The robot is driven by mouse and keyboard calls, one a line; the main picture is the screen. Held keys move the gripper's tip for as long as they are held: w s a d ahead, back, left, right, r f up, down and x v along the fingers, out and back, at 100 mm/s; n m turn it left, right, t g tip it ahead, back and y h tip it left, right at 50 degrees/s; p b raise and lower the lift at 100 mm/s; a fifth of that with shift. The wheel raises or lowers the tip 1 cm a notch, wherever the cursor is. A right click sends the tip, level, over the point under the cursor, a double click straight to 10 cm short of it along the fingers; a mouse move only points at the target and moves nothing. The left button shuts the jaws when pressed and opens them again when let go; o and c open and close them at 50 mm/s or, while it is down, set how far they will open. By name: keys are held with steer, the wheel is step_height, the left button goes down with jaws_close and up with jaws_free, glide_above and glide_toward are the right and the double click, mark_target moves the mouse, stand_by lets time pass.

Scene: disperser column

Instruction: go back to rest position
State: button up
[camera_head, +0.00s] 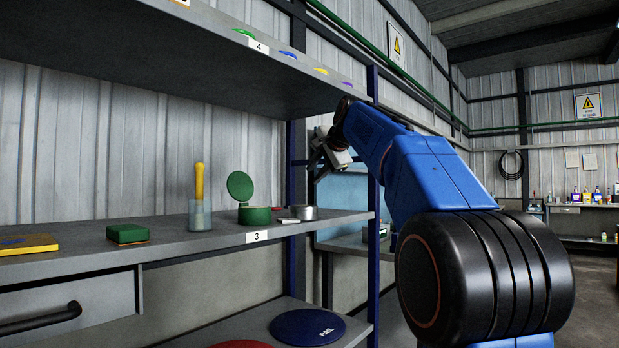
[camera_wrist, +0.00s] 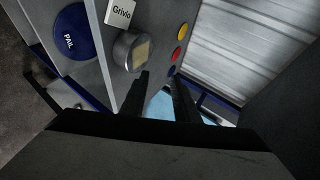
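My gripper (camera_head: 326,158) is raised beside the shelf unit's right end, above the middle shelf board and below the top one. In the wrist view my gripper (camera_wrist: 159,78) shows two dark fingers standing apart with nothing between them. It touches nothing that I can see. The arm reaches up and to the left from the lower right of the head view.
The middle shelf (camera_head: 190,243) holds a metal tin (camera_head: 304,212), an open green tin (camera_head: 255,215), a glass with a yellow-handled tool (camera_head: 200,185) and a green block (camera_head: 127,233). A blue "PAIL" lid (camera_head: 307,327) lies below. Floor space shows at right.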

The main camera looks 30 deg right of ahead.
steer(key=s+a+f+n+g, duration=0.1)
steer(key=s+a+f+n, duration=0.2)
steer(key=s+a+f, duration=0.4)
steer(key=s+a+f+n+g+y, duration=0.1)
steer(key=s+a+f+n+g, duration=0.3)
steer(key=f, duration=0.6)
steer(key=s+a+f+n+t, duration=0.1)
steer(key=s+a+f, duration=0.4)
steer(key=s+f, duration=0.3)
steer(key=s+a+f+n+g, duration=0.1)
steer(key=s+f+n, duration=0.3)
steer(key=s+f, duration=0.7)
steer(key=s+a+f+n+g, duration=0.2)
steer(key=s+a+f+n, duration=0.2)
steer(key=s+f, duration=0.7)
step_height(320, 180, down, 7)
steer(key=shift+s, duration=0.2)
